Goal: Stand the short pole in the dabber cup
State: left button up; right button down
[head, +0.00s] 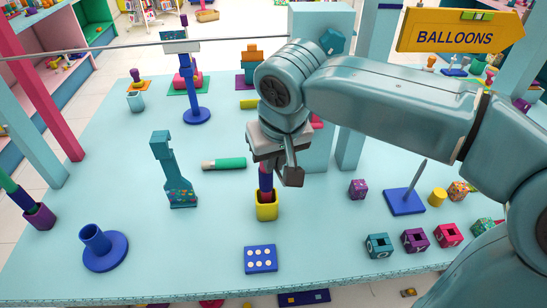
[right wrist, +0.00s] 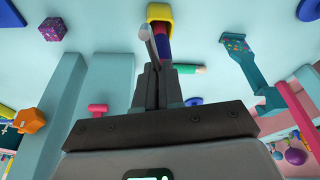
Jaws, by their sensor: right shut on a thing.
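My right gripper (head: 280,165) is shut on a short pole (head: 266,180) with purple and dark red parts. The gripper is directly above a yellow cup (head: 267,212), and the fingers partly hide the pole's upper end. The pole is roughly upright, and its lower end appears to reach into the cup's mouth. Whether it touches the bottom is hidden. In the right wrist view the gripper's fingertips (right wrist: 153,60) point at the yellow cup (right wrist: 160,11), with the pole (right wrist: 163,32) partly behind them. My left gripper is not in view.
A green dabber (head: 224,164) lies left of the cup. A teal painted piece (head: 174,180) stands further left, with a blue holder (head: 97,250) at the front left. A dotted blue tile (head: 260,259) lies in front of the cup. Several lettered cubes (head: 415,240) are at right.

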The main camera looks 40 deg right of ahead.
jog(key=shift+f, duration=0.1)
jog(key=shift+f+b, duration=0.7)
jog(key=shift+f, duration=0.15)
dwell(0.5)
grip_release()
dwell(0.3)
dwell(0.4)
jog(key=shift+p+v, duration=3.4)
jog(key=shift+v, duration=1.1)
jog(key=shift+a, duration=0.1)
